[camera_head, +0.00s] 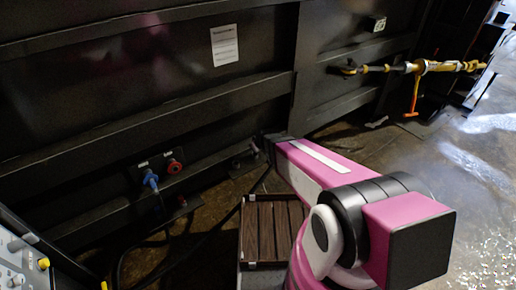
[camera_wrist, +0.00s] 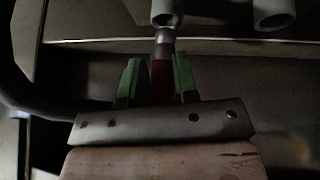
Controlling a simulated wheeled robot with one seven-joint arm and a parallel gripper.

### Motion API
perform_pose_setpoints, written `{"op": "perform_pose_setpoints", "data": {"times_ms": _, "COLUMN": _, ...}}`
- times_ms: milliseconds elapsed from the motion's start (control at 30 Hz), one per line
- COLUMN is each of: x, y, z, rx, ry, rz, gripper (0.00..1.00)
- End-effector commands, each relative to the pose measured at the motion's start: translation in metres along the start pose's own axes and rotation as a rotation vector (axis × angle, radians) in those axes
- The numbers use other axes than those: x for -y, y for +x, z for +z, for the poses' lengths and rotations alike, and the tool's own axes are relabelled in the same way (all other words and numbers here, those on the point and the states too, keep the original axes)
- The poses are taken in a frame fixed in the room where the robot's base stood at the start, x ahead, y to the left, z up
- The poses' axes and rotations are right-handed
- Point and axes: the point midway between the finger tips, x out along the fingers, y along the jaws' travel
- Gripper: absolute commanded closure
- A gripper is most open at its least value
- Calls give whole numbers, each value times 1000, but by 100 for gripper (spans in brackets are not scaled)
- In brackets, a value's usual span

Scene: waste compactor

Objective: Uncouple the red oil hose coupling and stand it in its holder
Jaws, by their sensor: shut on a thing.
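In the wrist view my gripper (camera_wrist: 156,68) is shut, its green fingers on either side of the red coupling (camera_wrist: 160,82). The coupling has a grey metal tip (camera_wrist: 165,42) that points up in the picture. The tip overlaps the lower edge of a grey tube (camera_wrist: 166,14), and I cannot tell whether it is inside it or in front of it. A second grey tube (camera_wrist: 273,14) is to the right. In the head view the red round port (camera_head: 173,166) shows on the wall with no hose on it. My arm hides the gripper and coupling there.
A blue coupling (camera_head: 151,181) is on the port left of the red one, its hose hanging down. A dark hose (camera_wrist: 30,95) curves at left in the wrist view. A yellow turnbuckle (camera_head: 430,67) hangs far right.

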Motion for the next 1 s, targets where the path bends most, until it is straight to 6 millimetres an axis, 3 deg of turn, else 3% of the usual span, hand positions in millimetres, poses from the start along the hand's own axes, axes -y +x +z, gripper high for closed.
{"op": "perform_pose_setpoints", "data": {"times_ms": 1000, "x": 2, "y": 13, "z": 8, "rx": -1, "ry": 0, "rz": 0, "gripper": 100}}
